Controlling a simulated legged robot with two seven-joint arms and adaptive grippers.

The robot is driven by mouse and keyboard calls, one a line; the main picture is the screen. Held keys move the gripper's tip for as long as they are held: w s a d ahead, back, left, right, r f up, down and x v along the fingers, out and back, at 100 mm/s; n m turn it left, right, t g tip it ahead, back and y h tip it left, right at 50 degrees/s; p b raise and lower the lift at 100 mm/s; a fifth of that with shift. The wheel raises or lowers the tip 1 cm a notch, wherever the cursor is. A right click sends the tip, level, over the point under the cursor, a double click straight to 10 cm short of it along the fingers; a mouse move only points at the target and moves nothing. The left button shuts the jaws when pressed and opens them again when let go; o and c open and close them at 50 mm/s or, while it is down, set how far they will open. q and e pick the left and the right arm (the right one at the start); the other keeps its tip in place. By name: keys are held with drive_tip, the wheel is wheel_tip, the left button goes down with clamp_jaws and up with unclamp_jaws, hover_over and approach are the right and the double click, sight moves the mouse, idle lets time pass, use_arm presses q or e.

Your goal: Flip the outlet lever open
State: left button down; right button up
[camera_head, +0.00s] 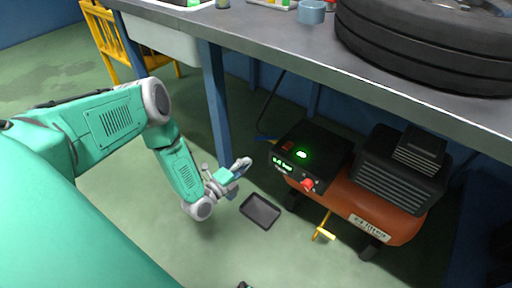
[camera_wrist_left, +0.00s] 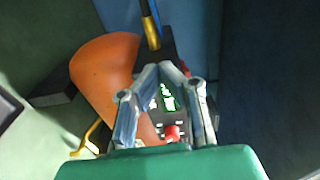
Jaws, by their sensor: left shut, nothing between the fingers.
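An orange air compressor (camera_head: 350,205) with a black control panel (camera_head: 310,152) stands on the floor under the workbench. The panel has a lit green display and a red knob (camera_head: 307,184). In the left wrist view the orange tank (camera_wrist_left: 105,75) and red knob (camera_wrist_left: 172,132) show past my fingers. A slim yellow fitting (camera_wrist_left: 150,25) with a blue part stands behind the panel; I cannot tell whether it is the outlet lever. My left gripper (camera_head: 243,165) is shut and empty, left of the panel, with its fingertips (camera_wrist_left: 162,68) in front of it. My right gripper is out of view.
The grey workbench (camera_head: 260,35) overhangs the compressor, with a large tire (camera_head: 430,45) on top. A blue table leg (camera_head: 215,100) stands close behind my left arm. A dark tray (camera_head: 261,211) and a yellow bracket (camera_head: 323,230) are low near the floor. Open floor lies in front.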

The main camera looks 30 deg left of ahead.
use_arm(q)
drive_tip(key=b, duration=0.2)
approach(266, 138)
drive_tip(key=w+d, duration=0.3)
drive_tip(key=w+a+b, duration=0.2)
drive_tip(key=a, duration=0.1)
drive_tip(key=shift+w+f, duration=0.3)
drive_tip(key=shift+w, duration=0.1)
drive_tip(key=shift+d, duration=0.1)
